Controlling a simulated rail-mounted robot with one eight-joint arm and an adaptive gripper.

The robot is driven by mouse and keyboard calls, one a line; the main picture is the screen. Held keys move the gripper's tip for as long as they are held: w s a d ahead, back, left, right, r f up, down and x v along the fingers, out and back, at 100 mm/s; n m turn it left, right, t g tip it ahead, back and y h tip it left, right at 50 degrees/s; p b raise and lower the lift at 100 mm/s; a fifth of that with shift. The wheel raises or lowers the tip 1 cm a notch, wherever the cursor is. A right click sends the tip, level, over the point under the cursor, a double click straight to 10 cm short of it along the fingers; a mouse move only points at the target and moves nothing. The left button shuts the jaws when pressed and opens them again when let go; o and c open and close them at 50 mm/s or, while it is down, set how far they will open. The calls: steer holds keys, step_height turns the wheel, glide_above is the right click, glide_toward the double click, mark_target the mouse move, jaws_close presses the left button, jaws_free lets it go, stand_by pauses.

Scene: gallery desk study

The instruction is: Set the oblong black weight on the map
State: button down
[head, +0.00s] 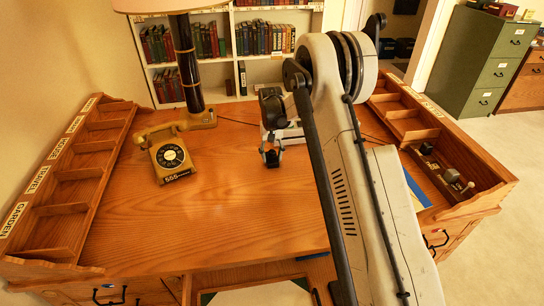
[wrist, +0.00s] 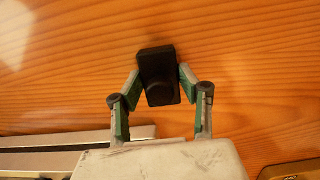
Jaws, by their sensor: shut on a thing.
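The oblong black weight (wrist: 158,72) is between the green-padded fingers of my gripper (wrist: 160,82) in the wrist view, with bare wood behind it. In the head view the dark weight (head: 272,158) shows at the tips of my gripper (head: 271,154), over the middle back of the desk. My gripper is shut on it. I cannot tell its exact height above the wood. A flat blue sheet (head: 416,192) lies at the desk's right side, largely hidden behind my arm; I cannot tell whether it is the map.
A yellow rotary telephone (head: 170,155) stands left of my gripper, near the lamp (head: 187,70). Labelled compartments (head: 80,162) line the desk's left edge. A right-hand tray (head: 452,172) holds several small objects. The front left desktop (head: 220,225) is clear.

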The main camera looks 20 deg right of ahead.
steer(key=shift+f, duration=0.15)
steer(key=c, duration=1.1)
jaws_free()
steer(key=shift+c, duration=0.2)
steer(key=shift+r, duration=0.2)
